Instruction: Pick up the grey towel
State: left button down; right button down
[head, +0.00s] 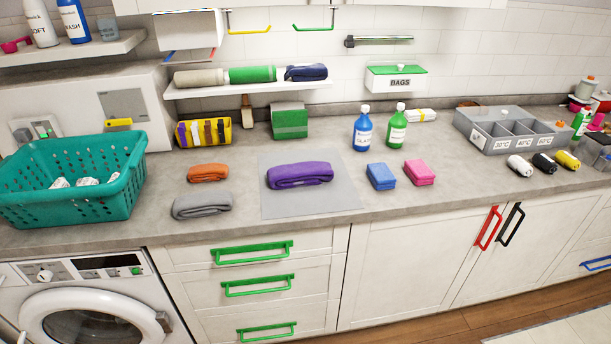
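The grey towel (202,205) lies folded on the countertop, near the front edge. It is just in front of a smaller folded orange cloth (208,172) and to the right of the teal basket. A folded purple towel (300,175) lies to its right on a flat grey mat (335,200). Nothing covers the grey towel. Neither of my grippers shows in the head view.
The teal basket (112,200) with white items inside stands left of the grey towel. A yellow box (220,134), blue bottle (362,134) and green bottle (397,132) stand farther back. Blue (381,176) and pink (420,172) blocks lie right. A wall shelf (250,88) hangs above.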

aim_at(211, 201)
jog(key=u, duration=0.35)
jog(key=i+l+u, duration=0.15)
jog(key=l+u, duration=0.15)
jog(key=i+l+u, duration=0.1)
jog(key=l+u, duration=0.15)
jog(key=l, duration=0.25)
jog(key=l+u, duration=0.3)
jog(key=i+l, duration=0.05)
jog(key=l, duration=0.05)
